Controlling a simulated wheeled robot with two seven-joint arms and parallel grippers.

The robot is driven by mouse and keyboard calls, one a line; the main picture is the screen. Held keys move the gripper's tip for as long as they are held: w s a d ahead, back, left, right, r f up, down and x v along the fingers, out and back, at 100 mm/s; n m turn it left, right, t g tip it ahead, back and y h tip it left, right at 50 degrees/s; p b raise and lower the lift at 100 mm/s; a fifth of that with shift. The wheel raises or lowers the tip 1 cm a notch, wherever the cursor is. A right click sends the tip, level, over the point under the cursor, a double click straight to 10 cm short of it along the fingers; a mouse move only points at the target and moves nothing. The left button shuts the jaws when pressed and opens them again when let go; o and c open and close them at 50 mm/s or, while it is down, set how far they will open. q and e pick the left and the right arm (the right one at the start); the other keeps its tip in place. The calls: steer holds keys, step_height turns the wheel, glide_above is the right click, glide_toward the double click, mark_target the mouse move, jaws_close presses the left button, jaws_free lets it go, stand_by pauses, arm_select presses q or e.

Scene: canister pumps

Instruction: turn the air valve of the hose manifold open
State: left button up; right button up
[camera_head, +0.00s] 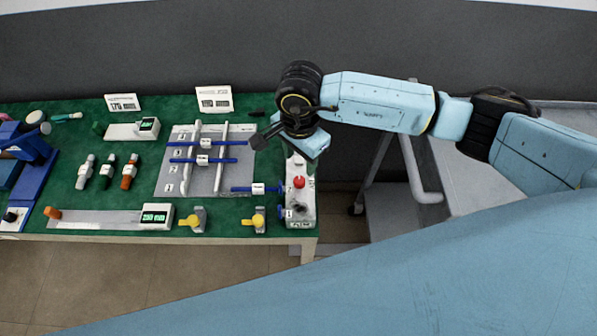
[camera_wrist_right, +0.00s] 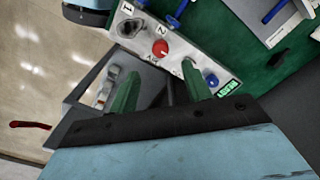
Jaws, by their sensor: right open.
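The hose manifold (camera_head: 304,216) is a narrow pale box at the right end of the green table. It also shows in the right wrist view (camera_wrist_right: 192,71). Its air valve is a round red knob (camera_head: 299,182), seen close in the wrist view (camera_wrist_right: 160,47) beside the AIR lettering. My right gripper (camera_wrist_right: 160,86) is open and empty; its two fingers show apart, with the knob beyond them, not touched. In the head view the right gripper (camera_head: 309,147) hangs over the manifold's far end and hides it; its fingertips are unclear there. My left gripper is out of view.
Two yellow-handled valves (camera_head: 192,220) sit near the front edge. A small green display (camera_wrist_right: 232,86) is on the manifold's end. A grey bench (camera_head: 465,190) stands right of a floor gap.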

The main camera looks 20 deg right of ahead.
mark_target(299, 180)
step_height(299, 180, down, 4)
steer(key=shift+s, duration=0.1)
step_height(299, 180, down, 4)
steer(key=shift+r, duration=0.1)
steer(key=shift+f, duration=0.45)
steer(key=c, duration=1)
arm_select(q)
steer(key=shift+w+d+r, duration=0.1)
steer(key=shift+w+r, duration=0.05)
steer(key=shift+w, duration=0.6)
